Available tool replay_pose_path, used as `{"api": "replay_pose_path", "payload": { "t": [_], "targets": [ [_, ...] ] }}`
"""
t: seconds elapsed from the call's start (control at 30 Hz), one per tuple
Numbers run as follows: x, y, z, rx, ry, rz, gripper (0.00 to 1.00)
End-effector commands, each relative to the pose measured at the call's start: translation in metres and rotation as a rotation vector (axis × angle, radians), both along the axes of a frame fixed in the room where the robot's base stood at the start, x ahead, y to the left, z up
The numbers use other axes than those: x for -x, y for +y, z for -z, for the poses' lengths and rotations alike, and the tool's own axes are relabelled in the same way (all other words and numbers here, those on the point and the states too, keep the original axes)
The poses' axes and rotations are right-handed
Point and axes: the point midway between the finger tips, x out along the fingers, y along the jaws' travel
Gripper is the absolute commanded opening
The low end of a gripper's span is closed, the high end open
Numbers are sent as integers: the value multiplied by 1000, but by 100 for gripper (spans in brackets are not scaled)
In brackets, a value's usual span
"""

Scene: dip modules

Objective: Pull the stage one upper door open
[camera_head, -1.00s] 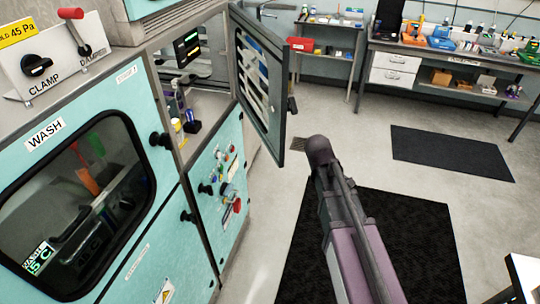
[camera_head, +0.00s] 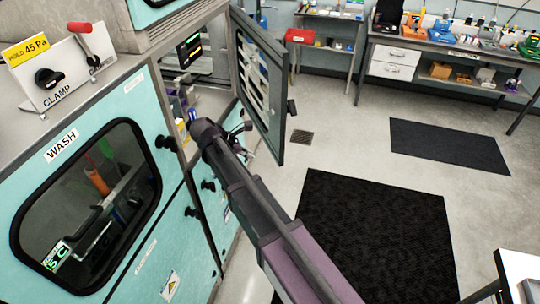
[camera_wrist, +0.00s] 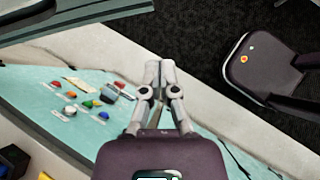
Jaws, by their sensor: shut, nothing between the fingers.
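A windowed teal upper door (camera_head: 262,95) stands swung open from the cabinet, with a dark handle on its outer edge. I cannot read a stage label on it. A second windowed teal door, marked WASH (camera_head: 140,105), is shut, with a dark knob at its right. My arm reaches to the front of the opening beside the open door; its end hides part of the opening and the lower panel. My gripper (camera_wrist: 158,70) is shut and empty in the wrist view, in front of the teal lower panel (camera_wrist: 50,85) with coloured buttons. The fingertips touch no handle that I can see.
A clamp and damper control box (camera_head: 65,65) sits on top at the left. Dark mats (camera_head: 375,225) lie on the open floor to the right. A bench with drawers (camera_head: 395,62) stands at the back. The floor right of the open door is clear.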

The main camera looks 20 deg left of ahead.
Motion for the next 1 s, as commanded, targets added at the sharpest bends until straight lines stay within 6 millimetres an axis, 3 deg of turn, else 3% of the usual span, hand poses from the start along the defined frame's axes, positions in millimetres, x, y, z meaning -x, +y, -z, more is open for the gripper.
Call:
{"api": "replay_pose_path", "payload": {
  "t": [0.1, 0.23, 0.73, 1.0],
  "targets": [
    [7, 21, -8, 37, 6, -59, 0],
    [11, 30, -11, 57, 11, -88, 0],
    [11, 30, -9, 60, 11, -93, 0],
    [5, 23, 2, 60, 11, -93, 0]
  ]
}}
